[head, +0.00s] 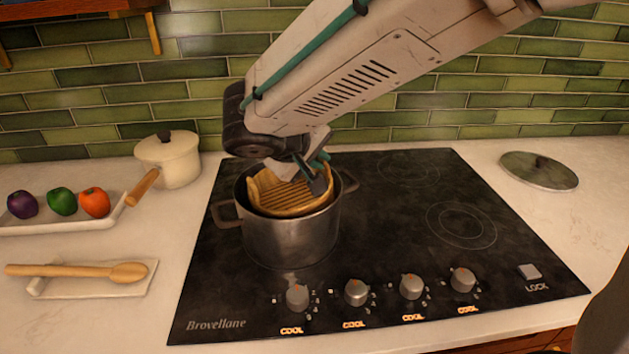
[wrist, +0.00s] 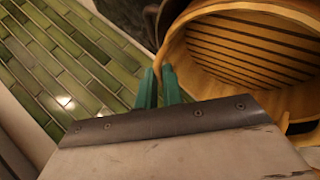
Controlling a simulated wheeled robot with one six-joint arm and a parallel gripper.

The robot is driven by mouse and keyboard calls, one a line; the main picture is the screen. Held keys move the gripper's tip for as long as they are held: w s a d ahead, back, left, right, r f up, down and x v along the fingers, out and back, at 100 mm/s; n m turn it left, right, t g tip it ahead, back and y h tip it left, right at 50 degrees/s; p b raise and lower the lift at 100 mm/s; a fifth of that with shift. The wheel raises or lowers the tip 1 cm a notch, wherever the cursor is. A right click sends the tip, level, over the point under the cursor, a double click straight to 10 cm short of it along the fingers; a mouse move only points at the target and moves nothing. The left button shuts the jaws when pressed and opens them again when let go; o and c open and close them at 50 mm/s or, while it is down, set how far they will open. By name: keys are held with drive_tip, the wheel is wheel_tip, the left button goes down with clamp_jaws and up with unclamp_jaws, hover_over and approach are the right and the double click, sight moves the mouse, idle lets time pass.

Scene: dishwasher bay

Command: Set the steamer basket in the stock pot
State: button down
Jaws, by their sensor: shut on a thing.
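The steamer basket (head: 288,203) is a round, light wooden basket with a slatted floor. In the head view it sits at the mouth of the stock pot, partly below the rim and slightly tilted. It also shows in the wrist view (wrist: 250,52). The stock pot (head: 290,240) is dark steel with two side handles and stands on the left of the cooktop. My gripper (head: 312,178) is over the pot and shut on the basket's rim. In the wrist view its green fingers (wrist: 160,88) are at the basket's wall. Whether the basket rests on the pot is hidden.
The black cooktop (head: 400,240) has a clear right side, with several knobs in front. A lid (head: 539,171) lies on the right counter. A cream saucepan (head: 168,160), a tray of vegetables (head: 70,217) and a wooden spoon (head: 80,271) are on the left. A green tiled wall (head: 110,75) stands behind.

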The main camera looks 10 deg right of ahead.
drive_tip(key=shift+f, duration=2)
drive_tip(key=c, duration=1.5)
unclamp_jaws()
drive_tip(key=shift+c, duration=0.2)
drive_tip(key=shift+s+r, duration=0.1)
drive_tip(key=v, duration=1.1)
drive_tip(key=shift+s+a+r, duration=0.2)
drive_tip(key=shift+a+r, duration=0.05)
drive_tip(key=shift+a, duration=0.05)
